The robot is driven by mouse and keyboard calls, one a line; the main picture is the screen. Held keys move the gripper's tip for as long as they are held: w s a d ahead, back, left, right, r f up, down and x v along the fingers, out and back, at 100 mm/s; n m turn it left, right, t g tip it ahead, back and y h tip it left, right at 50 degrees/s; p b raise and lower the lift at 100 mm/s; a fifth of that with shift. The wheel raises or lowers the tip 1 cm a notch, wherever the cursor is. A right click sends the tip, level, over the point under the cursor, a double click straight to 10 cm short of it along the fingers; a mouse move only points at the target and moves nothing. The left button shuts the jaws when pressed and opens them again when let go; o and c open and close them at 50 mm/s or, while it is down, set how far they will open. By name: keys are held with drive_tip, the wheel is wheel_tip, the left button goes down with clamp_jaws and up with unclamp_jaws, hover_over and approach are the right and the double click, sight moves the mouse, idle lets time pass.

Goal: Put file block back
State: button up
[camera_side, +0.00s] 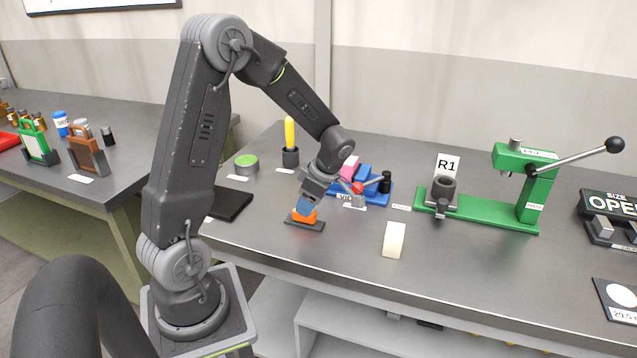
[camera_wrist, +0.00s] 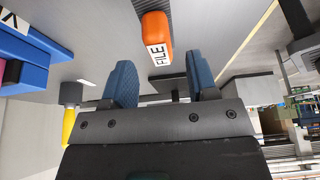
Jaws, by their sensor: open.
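The file block (camera_side: 304,217) is orange, with a white FILE label that shows in the wrist view (camera_wrist: 156,38). In the side view it sits low on a small dark pad (camera_side: 318,229) near the bench's front. My gripper (camera_side: 306,206) is just above it, pointing down. In the wrist view my gripper's blue fingers (camera_wrist: 160,66) are apart, with the block lined up between and beyond their tips. I see no finger closed on the block; the side view hides whether they touch it.
A blue vise (camera_side: 376,187) with a red-knobbed handle stands close behind and right of my gripper. A cream block (camera_side: 394,240) stands to the right. A green press (camera_side: 527,190) is further right. A yellow-handled tool in a dark holder (camera_side: 290,157) and a green-topped tin (camera_side: 246,164) stand behind left.

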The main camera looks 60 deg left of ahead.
drive_tip(key=v, duration=0.8)
drive_tip(key=s+d+r+m+t+h, duration=0.1)
drive_tip(key=s+d+r+m+t, duration=0.2)
drive_tip(key=d+m, duration=0.3)
drive_tip(key=s+d+r+m+t+h, duration=0.1)
drive_tip(key=s+d+r+m+t, duration=0.2)
drive_tip(key=m, duration=0.9)
drive_tip(key=s+d+r+m+t+h, duration=0.1)
drive_tip(key=s+d+r+m+t, duration=0.1)
drive_tip(key=s+d+m, duration=0.4)
drive_tip(key=d+r+m, duration=0.1)
drive_tip(key=d+m, duration=0.2)
drive_tip(key=d, duration=0.1)
drive_tip(key=shift+d+t, duration=0.15)
drive_tip(key=shift+t, duration=0.25)
drive_tip(key=shift+c, duration=0.5)
